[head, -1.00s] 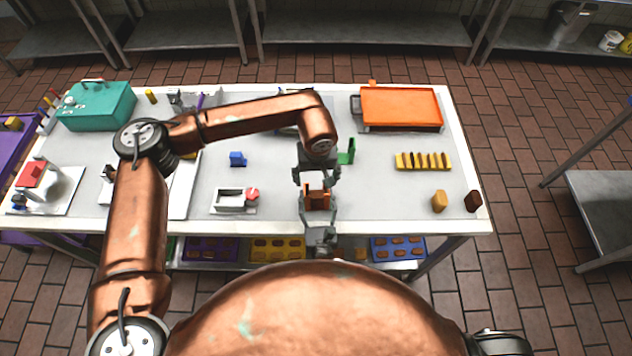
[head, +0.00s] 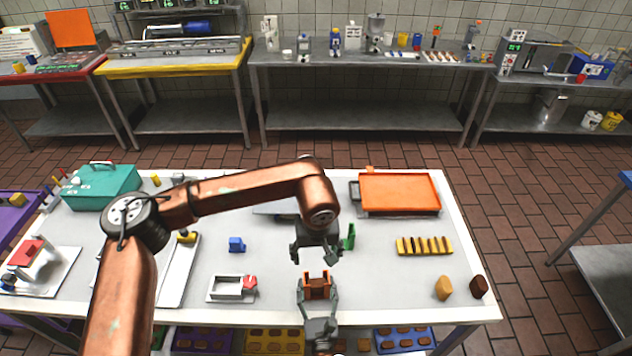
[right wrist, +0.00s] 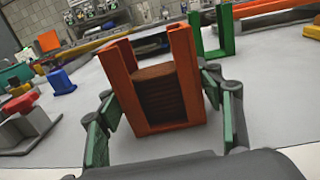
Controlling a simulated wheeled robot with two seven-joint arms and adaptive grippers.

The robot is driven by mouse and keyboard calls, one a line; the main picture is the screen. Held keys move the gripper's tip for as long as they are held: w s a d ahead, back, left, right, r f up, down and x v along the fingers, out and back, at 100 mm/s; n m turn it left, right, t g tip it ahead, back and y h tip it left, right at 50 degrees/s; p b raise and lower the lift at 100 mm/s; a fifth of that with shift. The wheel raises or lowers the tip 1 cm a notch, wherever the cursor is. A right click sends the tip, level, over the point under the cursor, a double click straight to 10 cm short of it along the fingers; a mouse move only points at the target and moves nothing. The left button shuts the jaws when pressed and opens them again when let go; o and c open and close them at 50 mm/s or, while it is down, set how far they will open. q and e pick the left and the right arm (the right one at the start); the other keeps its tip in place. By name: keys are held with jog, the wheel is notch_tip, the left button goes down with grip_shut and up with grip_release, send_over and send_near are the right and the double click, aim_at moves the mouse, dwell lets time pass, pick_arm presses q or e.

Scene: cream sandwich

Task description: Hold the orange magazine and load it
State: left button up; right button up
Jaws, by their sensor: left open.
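The orange magazine (head: 317,292) is an upright open-topped holder near the table's front middle. In the right wrist view the orange magazine (right wrist: 186,62) has a stack of dark brown biscuits (right wrist: 157,95) inside. My right gripper (head: 318,296) has its fingers on both sides of the magazine and looks shut on it; its green pads flank it in the right wrist view (right wrist: 160,102). I cannot tell whether the magazine touches the table. My left gripper (head: 316,258) is open and empty, just beyond and above the magazine, fingers pointing down.
A green bracket (head: 350,238) stands right of my left gripper. A white tray with a red knob (head: 228,288) lies to the left, a blue block (head: 236,244) behind it. A yellow rack (head: 424,246) and orange tray (head: 399,193) are at right.

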jog(key=o, duration=0.4)
